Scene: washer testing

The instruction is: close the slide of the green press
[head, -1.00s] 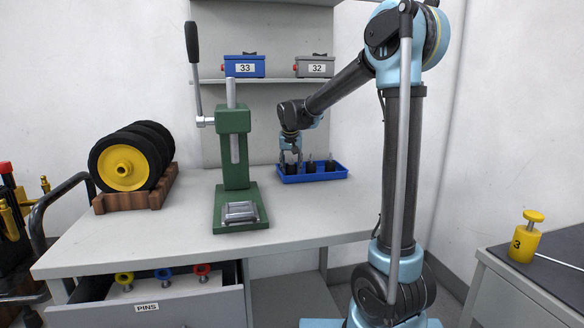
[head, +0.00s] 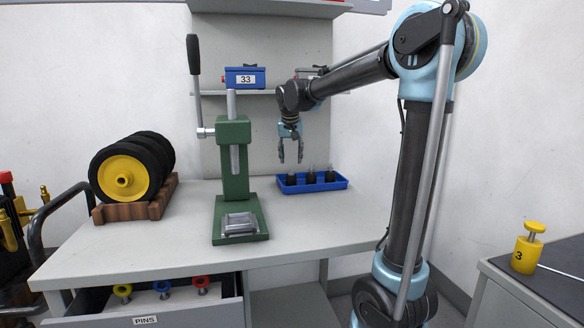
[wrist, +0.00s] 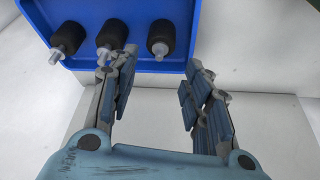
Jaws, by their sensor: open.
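The green press (head: 234,160) stands on the workbench in the head view. It has a raised lever with a black handle (head: 193,55) at its left and a vertical steel ram (head: 235,157). A grey metal slide (head: 240,224) sits low on its green base, at the front; I cannot tell how far it is pulled out. My gripper (head: 291,161) is open and empty, pointing down to the right of the press, apart from it. In the wrist view the open fingers (wrist: 161,72) show nothing between them.
A blue tray (head: 330,187) with three black cylinders with metal tips stands below my gripper, also seen in the wrist view (wrist: 215,20). Black wheels with yellow hubs (head: 122,178) stand at left. An open drawer of pins (head: 148,320) is below. Bench front right is clear.

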